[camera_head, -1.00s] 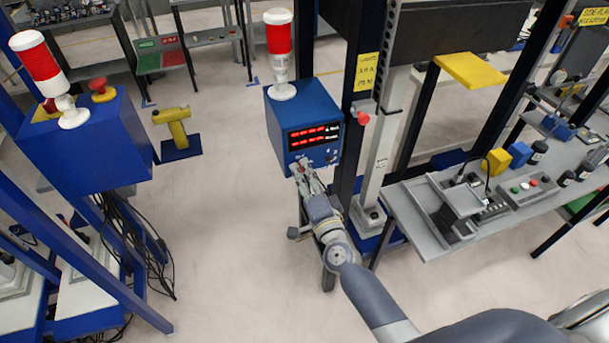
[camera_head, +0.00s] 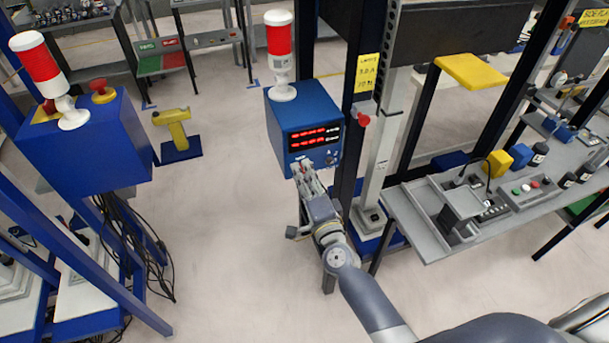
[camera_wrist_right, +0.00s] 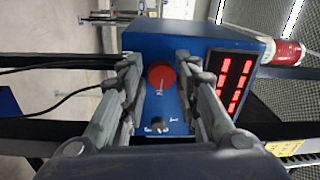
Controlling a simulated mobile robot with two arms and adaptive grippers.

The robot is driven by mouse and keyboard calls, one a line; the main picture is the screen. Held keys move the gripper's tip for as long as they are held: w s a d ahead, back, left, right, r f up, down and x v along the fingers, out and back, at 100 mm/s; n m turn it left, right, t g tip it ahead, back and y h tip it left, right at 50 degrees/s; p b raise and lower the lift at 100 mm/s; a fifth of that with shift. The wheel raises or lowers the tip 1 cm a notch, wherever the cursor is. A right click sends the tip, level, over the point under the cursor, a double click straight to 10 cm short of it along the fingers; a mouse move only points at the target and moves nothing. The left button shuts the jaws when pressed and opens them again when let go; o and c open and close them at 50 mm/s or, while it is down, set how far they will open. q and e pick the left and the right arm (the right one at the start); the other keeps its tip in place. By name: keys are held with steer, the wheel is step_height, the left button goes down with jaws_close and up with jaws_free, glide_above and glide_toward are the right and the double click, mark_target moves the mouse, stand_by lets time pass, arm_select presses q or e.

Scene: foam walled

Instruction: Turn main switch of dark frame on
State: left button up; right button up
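A blue control box (camera_head: 290,118) with a red lit display (camera_head: 313,136) is fixed at the dark frame's post (camera_head: 349,110). The right wrist view shows the box's face (camera_wrist_right: 150,42), its display (camera_wrist_right: 230,80) and a round red switch (camera_wrist_right: 161,74) with a light mark on it. A small black knob (camera_wrist_right: 157,123) sits nearer my wrist. My right gripper (camera_head: 306,168) is at the box's lower front. In the wrist view its open fingers (camera_wrist_right: 159,78) stand on either side of the red switch, with gaps on both sides. My left gripper is out of view.
A red-and-white signal lamp (camera_head: 279,55) stands on the box. A grey worktable (camera_head: 425,225) with devices lies right of my arm. Another blue box (camera_head: 95,150) on a blue frame is at left. The floor between (camera_head: 220,220) is clear.

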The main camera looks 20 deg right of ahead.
steer(key=shift+o, duration=0.4)
steer(key=shift+s, duration=0.15)
steer(key=s, duration=1.1)
steer(key=shift+s+d+f, duration=0.2)
steer(key=shift+s+f, duration=0.15)
steer(key=shift+s, duration=0.05)
